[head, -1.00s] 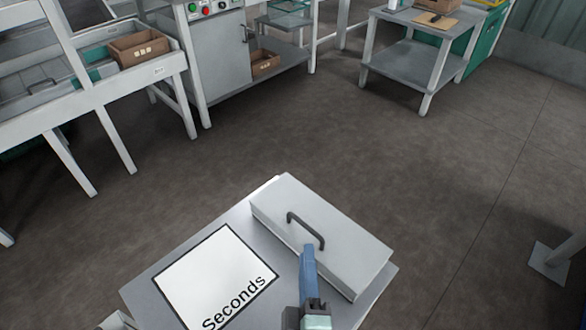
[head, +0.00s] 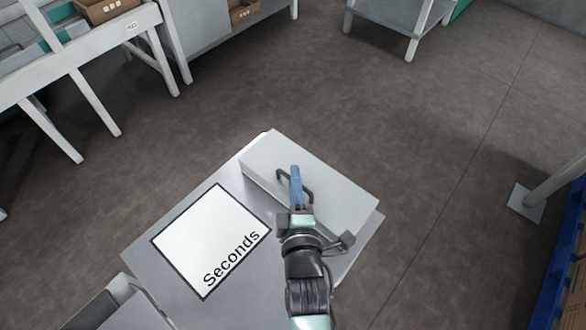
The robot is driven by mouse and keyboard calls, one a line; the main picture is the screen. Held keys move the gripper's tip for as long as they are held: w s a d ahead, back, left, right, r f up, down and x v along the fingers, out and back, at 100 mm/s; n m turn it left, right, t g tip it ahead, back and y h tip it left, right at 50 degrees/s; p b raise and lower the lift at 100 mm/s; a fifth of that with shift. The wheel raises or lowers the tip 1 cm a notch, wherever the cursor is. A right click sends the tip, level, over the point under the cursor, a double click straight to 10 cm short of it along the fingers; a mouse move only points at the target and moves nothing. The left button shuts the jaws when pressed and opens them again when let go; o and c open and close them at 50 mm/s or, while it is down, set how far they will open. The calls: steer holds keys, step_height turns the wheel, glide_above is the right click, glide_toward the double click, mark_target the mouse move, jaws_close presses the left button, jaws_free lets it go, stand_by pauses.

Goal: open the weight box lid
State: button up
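The weight box (head: 345,190) is a pale grey, flat, oblong box on a grey table. Its lid lies shut on top, with a dark bar handle (head: 281,179) near the lid's middle. My gripper (head: 296,172) reaches in from below, over the lid, with its blue fingers at the handle and overlapping it in the picture. The fingers are seen nearly in line, so the gap between them is hidden. Whether they touch the handle or stand just above it cannot be told.
A framed white sheet reading "Seconds" (head: 205,235) lies on the table (head: 150,230) left of the box. A white-legged bench (head: 90,90) stands at the upper left, and a post foot (head: 525,200) at the right. Blue racking (head: 568,240) edges the far right. Floor between is clear.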

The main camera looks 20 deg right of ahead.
steer(key=shift+x, duration=1.65)
jaws_close()
